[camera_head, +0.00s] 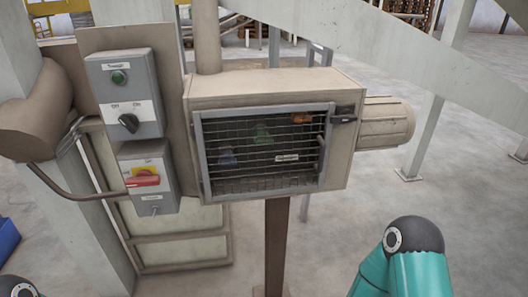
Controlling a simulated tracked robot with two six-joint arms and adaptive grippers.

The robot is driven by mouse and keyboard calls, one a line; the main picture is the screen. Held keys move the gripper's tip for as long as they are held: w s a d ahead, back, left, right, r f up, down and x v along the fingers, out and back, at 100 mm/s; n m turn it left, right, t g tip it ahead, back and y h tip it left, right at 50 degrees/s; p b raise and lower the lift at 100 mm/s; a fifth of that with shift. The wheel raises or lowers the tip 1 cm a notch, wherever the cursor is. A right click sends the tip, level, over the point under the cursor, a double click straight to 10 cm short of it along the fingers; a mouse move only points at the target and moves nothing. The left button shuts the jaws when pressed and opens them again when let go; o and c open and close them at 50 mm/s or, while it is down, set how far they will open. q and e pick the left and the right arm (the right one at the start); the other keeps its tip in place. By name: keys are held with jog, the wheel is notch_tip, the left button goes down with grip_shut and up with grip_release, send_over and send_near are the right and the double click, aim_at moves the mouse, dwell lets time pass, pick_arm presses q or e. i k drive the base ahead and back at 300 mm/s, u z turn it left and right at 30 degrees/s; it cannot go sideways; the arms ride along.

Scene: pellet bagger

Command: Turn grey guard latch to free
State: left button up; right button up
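The guard latch (344,115) is a small dark grey lever on the upper right of the beige machine housing (290,88). Its handle appears to lie about level, beside the right edge of the guard's frame. The mesh guard (262,150) has a light grey frame and looks closed over the housing's front opening. Green, blue, orange and pale items show dimly behind the mesh. Neither gripper is in view. Only a teal and dark joint of my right arm shows at the lower right, and a dark piece of my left arm at the bottom left corner.
Left of the housing, a grey control box (124,95) has a green button and a black selector. Below it, another box has a red rotary switch (143,181) on yellow. A ribbed motor (385,123) sticks out right of the latch. Space in front of the guard looks clear.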

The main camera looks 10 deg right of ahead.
aim_at(345, 116)
jog(key=u, duration=1.05)
jog(key=k, duration=1.05)
jog(key=z, duration=0.7)
jog(key=i, duration=1)
jog(key=u, duration=0.05)
